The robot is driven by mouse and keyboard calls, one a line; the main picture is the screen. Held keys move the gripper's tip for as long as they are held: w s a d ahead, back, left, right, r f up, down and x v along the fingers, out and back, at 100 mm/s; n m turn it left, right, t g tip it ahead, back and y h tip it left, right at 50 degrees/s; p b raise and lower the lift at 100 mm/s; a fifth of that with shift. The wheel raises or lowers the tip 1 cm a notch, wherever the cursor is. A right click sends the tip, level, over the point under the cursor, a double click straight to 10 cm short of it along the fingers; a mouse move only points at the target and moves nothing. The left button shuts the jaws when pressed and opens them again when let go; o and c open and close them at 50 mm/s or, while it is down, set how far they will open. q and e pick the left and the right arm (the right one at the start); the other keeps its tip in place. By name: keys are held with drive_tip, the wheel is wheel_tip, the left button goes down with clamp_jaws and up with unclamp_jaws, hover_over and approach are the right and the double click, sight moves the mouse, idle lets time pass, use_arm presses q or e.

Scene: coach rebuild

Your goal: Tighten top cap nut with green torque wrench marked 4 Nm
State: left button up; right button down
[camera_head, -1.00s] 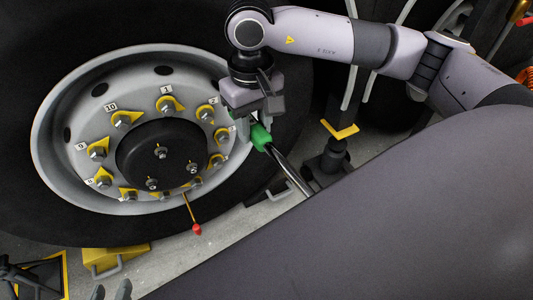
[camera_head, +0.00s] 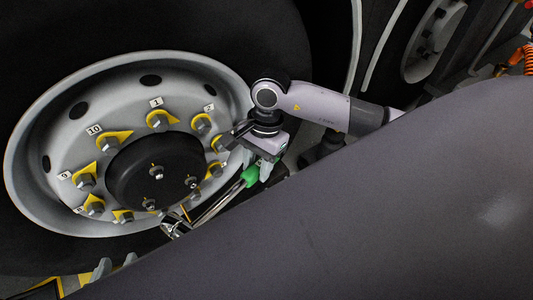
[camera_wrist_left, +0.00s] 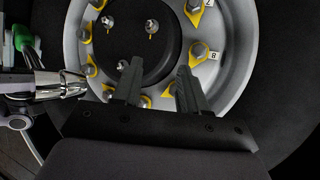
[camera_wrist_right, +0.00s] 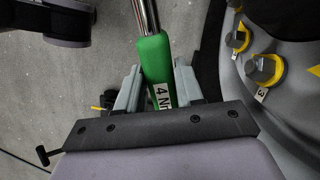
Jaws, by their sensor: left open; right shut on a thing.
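The black hub cap (camera_head: 135,180) carries three nuts; the top cap nut (camera_head: 156,172) has a small yellow mark. My right gripper (camera_head: 262,172) is shut on the green handle of the torque wrench (camera_head: 250,177). Its label, partly hidden, reads "4 N" in the right wrist view (camera_wrist_right: 155,60). The chrome shaft runs down-left to the wrench head by the wheel's lower rim, apart from the cap nuts. The wrench head shows in the left wrist view (camera_wrist_left: 72,84). My left gripper (camera_head: 116,264) is open and empty below the wheel; its fingers (camera_wrist_left: 156,78) face the hub.
Numbered wheel nuts with yellow pointers (camera_head: 160,121) ring the cap and project from the silver rim (camera_head: 65,215). The black tyre (camera_head: 225,30) surrounds the rim. Grey floor (camera_wrist_right: 50,85) shows beneath the wrench.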

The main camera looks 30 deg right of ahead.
drive_tip(key=shift+w+d+f+m+t+y+b, duration=0.1)
drive_tip(key=shift+d+f+m+t+y+b, duration=0.1)
drive_tip(key=shift+f+m, duration=0.5)
drive_tip(key=shift+s+d+f+m+t+y+b, duration=0.1)
drive_tip(key=shift+f+m+t+y+b, duration=0.1)
drive_tip(key=shift+f+m, duration=0.5)
drive_tip(key=shift+w+d+f+m+t+y+b, duration=0.1)
drive_tip(key=shift+d+f+m+y, duration=0.1)
drive_tip(key=shift+f+m, duration=0.5)
drive_tip(key=shift+w+a+f+b, duration=0.1)
drive_tip(key=shift+w+b, duration=0.3)
drive_tip(key=shift+w, duration=0.55)
use_arm(q)
drive_tip(key=shift+w+d+f+h, duration=0.1)
drive_tip(key=shift+w+d+h, duration=0.15)
drive_tip(key=shift+d, duration=0.2)
drive_tip(key=shift+w+d+f+h, duration=0.15)
drive_tip(key=shift+d+h, duration=0.1)
drive_tip(key=shift+d, duration=0.2)
use_arm(e)
drive_tip(key=shift+w, duration=0.45)
use_arm(q)
drive_tip(key=shift+r, duration=0.1)
drive_tip(key=shift+a, duration=0.15)
use_arm(e)
drive_tip(key=shift+r, duration=0.25)
use_arm(q)
drive_tip(key=shift+s, duration=0.1)
